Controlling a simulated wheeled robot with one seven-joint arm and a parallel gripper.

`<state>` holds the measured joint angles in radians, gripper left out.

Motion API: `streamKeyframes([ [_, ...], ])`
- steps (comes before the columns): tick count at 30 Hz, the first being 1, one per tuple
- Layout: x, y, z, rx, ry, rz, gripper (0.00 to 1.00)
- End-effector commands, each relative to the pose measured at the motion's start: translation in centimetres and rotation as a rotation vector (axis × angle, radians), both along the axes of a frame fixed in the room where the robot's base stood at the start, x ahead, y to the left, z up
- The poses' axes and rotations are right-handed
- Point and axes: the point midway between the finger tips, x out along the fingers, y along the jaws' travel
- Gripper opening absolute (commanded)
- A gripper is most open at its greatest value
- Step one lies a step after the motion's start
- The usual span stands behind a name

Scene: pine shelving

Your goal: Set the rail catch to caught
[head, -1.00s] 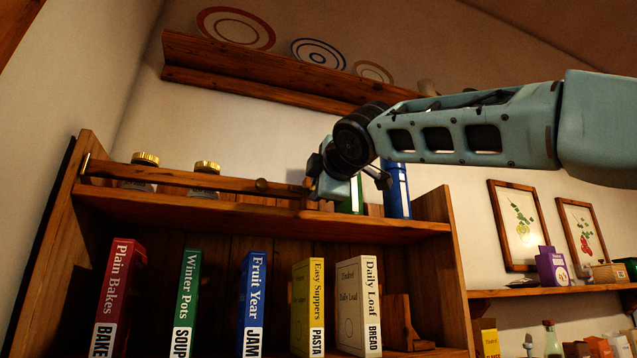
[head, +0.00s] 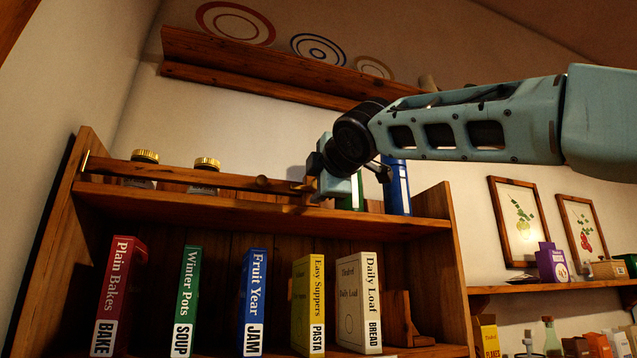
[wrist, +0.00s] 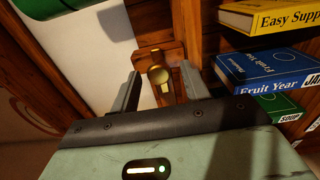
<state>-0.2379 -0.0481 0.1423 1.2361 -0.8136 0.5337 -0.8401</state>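The rail catch (wrist: 160,75) shows in the wrist view as a brass disc with a small tab, on a wooden block. My gripper (head: 313,187) is at the rail's right end and mostly hides the catch in the head view. In the wrist view my gripper (wrist: 161,72) is open, one finger on each side of the catch, with visible gaps. I cannot tell how the catch engages the rail.
Two brass-lidded jars (head: 146,157) stand behind the rail. A green book (head: 352,192) and a blue book (head: 397,188) stand behind my gripper. Several cookbooks, such as Fruit Year (head: 254,300), fill the shelf below. A plate rack (head: 270,88) hangs above.

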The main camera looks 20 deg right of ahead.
Motion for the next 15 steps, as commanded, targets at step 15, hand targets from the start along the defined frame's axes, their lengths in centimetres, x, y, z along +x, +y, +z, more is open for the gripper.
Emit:
streamKeyframes([
  [15,-5.4,0.0,-0.4,0.002,-0.004,0.0,0.46],
])
